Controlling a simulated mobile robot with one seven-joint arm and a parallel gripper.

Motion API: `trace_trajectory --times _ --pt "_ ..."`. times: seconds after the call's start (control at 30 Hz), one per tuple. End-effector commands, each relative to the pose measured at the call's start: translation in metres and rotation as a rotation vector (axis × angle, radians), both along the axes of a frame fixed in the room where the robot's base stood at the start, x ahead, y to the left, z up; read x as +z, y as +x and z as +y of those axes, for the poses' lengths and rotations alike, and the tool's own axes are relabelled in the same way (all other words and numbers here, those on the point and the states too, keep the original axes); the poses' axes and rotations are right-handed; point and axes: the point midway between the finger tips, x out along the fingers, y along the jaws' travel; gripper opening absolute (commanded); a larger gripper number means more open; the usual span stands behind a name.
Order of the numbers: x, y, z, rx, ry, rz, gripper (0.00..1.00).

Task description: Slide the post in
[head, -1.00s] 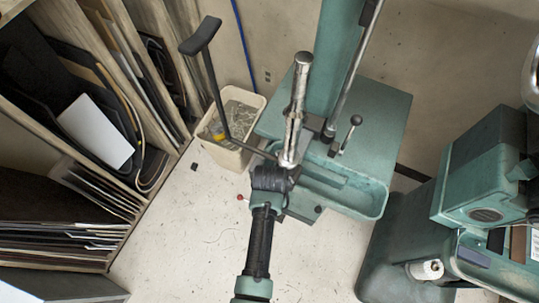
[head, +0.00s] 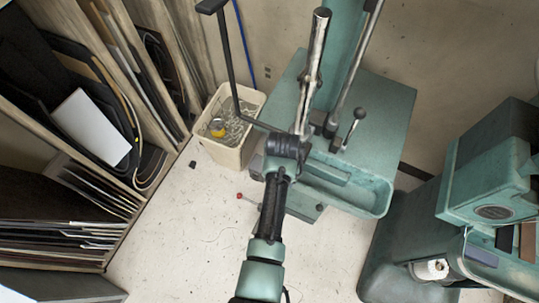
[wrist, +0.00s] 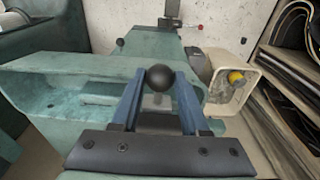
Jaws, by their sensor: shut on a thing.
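The shiny metal post (head: 318,50) rises beside the green machine in the head view, its lower end just beyond my gripper. A bent black rod (head: 230,80) with a black pad at its top runs from the post's left side down to my gripper. My gripper (head: 288,148) is beside the machine's green trough, over its near left corner. In the wrist view my gripper (wrist: 160,78) is shut, with its two blue fingers around a round black knob (wrist: 159,78). What the knob joins onto is hidden, and so is the seat of the post.
The green machine's trough (head: 345,190) lies just right of my gripper. A cream bin (head: 228,150) stands close on the left. A short ball-topped lever (head: 353,125) and a slanted metal bar (head: 358,65) stand on the right. Open floor (head: 190,230) lies nearer me.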

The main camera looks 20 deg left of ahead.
Motion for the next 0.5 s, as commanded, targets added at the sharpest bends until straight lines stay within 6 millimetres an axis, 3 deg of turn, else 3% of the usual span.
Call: trace_trajectory --times 0.5 --pt "-0.001 0.033 -0.001 0.0 0.0 -0.005 0.0"
